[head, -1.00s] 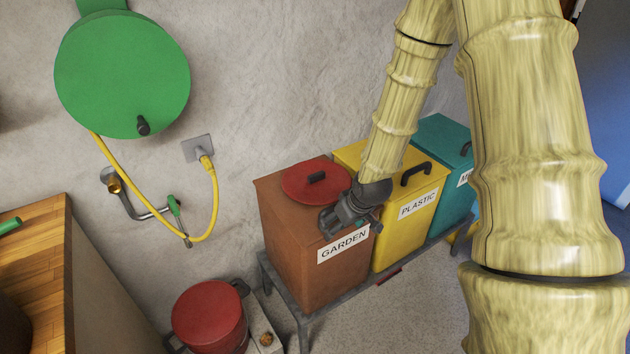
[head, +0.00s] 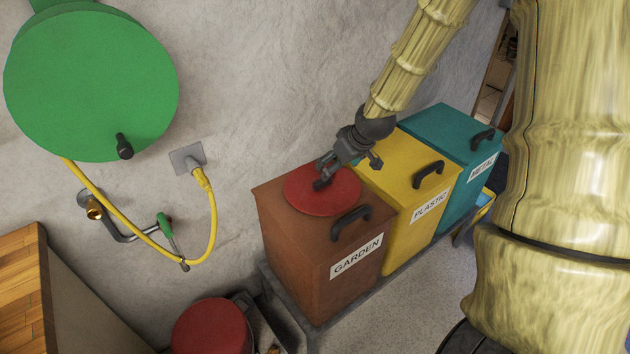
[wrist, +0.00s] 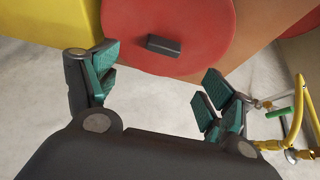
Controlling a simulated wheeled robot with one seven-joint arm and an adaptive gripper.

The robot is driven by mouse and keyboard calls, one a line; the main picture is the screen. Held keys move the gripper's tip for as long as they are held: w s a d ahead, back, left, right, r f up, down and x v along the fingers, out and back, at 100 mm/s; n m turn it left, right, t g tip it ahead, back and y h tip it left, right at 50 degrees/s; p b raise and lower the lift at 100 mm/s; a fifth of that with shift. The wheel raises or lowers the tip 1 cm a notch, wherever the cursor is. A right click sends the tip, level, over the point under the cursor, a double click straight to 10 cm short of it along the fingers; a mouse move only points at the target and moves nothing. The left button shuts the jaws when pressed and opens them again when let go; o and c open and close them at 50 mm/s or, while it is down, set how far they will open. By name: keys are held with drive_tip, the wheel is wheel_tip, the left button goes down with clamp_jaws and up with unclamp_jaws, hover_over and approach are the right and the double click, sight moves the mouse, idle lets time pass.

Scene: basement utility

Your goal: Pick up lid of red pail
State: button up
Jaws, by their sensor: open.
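A round red lid (head: 335,200) with a dark bar handle (wrist: 164,45) lies flat on top of the brown GARDEN bin (head: 305,243). The lid also shows in the wrist view (wrist: 205,25). The red pail (head: 210,328) stands low at the bottom left in the head view, partly cut off by the frame. My gripper (head: 345,164) is open and empty over the back right part of the lid. In the wrist view, the lid's handle shows between and beyond the two spread fingers. The gripper partly covers the handle in the head view.
The GARDEN bin's own black handle (head: 350,222) stands in front of the lid. A yellow PLASTIC bin (head: 405,232) and a teal METAL bin (head: 452,135) stand to the right. A yellow hose (head: 212,225) hangs on the wall, and a wooden counter (head: 22,295) is at left.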

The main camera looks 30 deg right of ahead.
sight(322, 184)
drive_tip(key=x, duration=0.4)
drive_tip(key=shift+w+a, duration=0.15)
drive_tip(key=shift+a, duration=0.1)
drive_tip(key=shift+p+x, duration=0.55)
drive_tip(key=shift+x, duration=2.65)
drive_tip(key=shift+f, duration=0.1)
drive_tip(key=c, duration=1.1)
